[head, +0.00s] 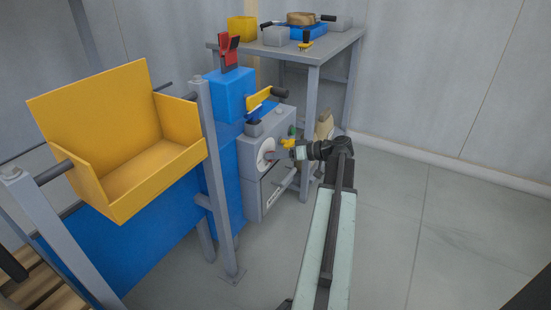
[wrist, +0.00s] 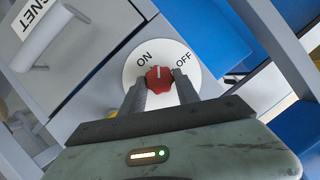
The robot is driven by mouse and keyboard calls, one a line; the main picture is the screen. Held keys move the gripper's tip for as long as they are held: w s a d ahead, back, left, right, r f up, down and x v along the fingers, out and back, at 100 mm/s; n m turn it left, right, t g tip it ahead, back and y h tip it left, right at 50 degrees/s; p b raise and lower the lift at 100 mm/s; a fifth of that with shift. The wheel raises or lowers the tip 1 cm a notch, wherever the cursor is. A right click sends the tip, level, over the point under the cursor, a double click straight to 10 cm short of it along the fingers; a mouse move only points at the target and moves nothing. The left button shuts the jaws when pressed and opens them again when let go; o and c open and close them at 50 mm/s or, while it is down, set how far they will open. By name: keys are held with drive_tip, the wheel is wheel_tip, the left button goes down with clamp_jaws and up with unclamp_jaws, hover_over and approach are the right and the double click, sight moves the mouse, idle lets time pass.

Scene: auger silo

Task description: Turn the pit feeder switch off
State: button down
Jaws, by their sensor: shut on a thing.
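The pit feeder switch is a red knob (wrist: 159,79) on a round white dial (wrist: 128,69) marked ON at the left and OFF at the right in the wrist view. The white mark on the knob points up, between the two words. My gripper (wrist: 160,91) is shut on the knob, with one grey finger on each side of it. In the head view, my gripper (head: 278,154) is at the dial (head: 264,156) on the front of the grey cabinet (head: 252,190). The red knob cannot be made out there.
The yellow hopper (head: 146,178) and blue machine body (head: 222,180) stand left of the cabinet. A grey table (head: 335,47) with bins and tools stands behind. A drawer handle (wrist: 48,36) is left of the dial. The floor at the right (head: 430,240) is clear.

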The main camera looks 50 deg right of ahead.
drive_tip(key=m+y+b, duration=0.1)
drive_tip(key=m+b, duration=0.1)
drive_tip(key=m+t+y+b, duration=0.1)
drive_tip(key=m+b, duration=0.1)
drive_tip(key=m, duration=0.1)
drive_tip(key=m+y+b, duration=0.2)
drive_tip(key=m, duration=0.1)
drive_tip(key=shift+d+f+b, duration=0.25)
drive_tip(key=shift+f+b, duration=0.1)
drive_tip(key=shift+f, duration=0.05)
drive_tip(key=shift+r, duration=0.1)
idle(0.4)
drive_tip(key=c, duration=0.9)
unclamp_jaws()
